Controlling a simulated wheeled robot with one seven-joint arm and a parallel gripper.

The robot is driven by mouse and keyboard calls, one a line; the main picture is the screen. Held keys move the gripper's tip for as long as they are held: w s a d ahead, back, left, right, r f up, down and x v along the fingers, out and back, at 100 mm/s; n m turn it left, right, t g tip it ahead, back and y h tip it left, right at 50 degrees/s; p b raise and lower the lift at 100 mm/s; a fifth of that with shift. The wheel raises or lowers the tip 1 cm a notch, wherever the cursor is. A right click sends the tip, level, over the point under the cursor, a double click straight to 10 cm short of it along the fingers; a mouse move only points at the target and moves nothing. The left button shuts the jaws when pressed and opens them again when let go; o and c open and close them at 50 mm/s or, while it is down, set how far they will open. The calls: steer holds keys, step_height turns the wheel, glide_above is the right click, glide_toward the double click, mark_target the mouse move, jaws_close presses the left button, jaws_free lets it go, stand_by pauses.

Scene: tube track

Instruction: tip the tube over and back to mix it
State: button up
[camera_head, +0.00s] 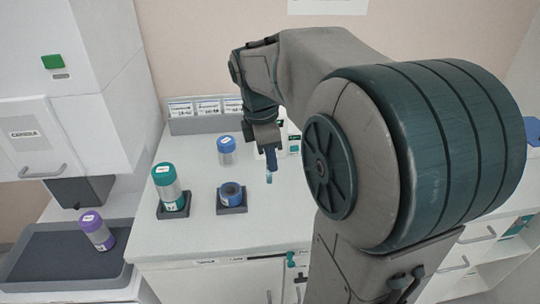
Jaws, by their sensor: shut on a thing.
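My gripper (269,150) points down over the white bench and is shut on a small tube (269,178). The tube hangs roughly upright below the fingers, with a blue upper part and a pale teal lower end. It appears to be held above the bench, but the exact height is hard to tell. The fingers hide part of the tube.
A teal-capped canister (168,188) stands on a dark pad at the left. A blue ring-shaped holder (231,195) sits on another pad. A blue-capped jar (226,150) stands behind it. A purple-capped canister (97,231) is in the grey tray (50,262).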

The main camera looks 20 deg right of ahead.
step_height(320, 180, up, 10)
steer(key=p, duration=0.9)
steer(key=shift+r, duration=0.1)
